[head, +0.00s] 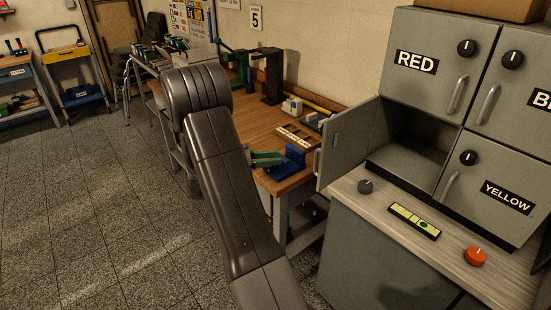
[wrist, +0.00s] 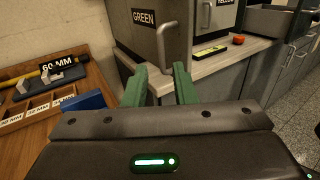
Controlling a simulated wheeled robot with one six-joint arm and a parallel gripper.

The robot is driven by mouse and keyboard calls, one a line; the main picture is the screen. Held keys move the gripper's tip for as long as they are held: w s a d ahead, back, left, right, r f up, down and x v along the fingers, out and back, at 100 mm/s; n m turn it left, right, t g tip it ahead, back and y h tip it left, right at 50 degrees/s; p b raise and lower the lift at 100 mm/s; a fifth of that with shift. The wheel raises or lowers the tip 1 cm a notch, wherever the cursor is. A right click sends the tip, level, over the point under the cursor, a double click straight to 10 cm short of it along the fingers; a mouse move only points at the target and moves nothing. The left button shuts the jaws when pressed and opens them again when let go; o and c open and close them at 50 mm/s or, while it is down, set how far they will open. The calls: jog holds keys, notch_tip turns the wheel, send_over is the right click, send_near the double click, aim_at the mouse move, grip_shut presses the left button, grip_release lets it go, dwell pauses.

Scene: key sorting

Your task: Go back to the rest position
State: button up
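My gripper (wrist: 160,85) shows its two green fingers in the wrist view, apart with nothing between them. In the head view the green fingers (head: 265,158) stick out to the right from behind my dark arm, over the near corner of the wooden workbench. The rest of the gripper is hidden behind the arm there. A grey cabinet door (head: 347,146) stands open to the right of the fingers. It carries a GREEN label (wrist: 144,18) and a handle in the wrist view, beyond the fingertips. The compartment (head: 412,150) behind it looks empty where visible.
A blue block (head: 289,158) stands at the workbench corner close to the fingers. A key tray (head: 298,136) lies behind it. The RED door (head: 425,60) and YELLOW door (head: 490,190) are shut. An orange knob (head: 475,256) sits on the counter. The floor at left is clear.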

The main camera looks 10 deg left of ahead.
jog(key=p, duration=0.1)
send_over(315, 171)
jog(key=shift+w, duration=0.3)
dwell(0.3)
dwell(0.4)
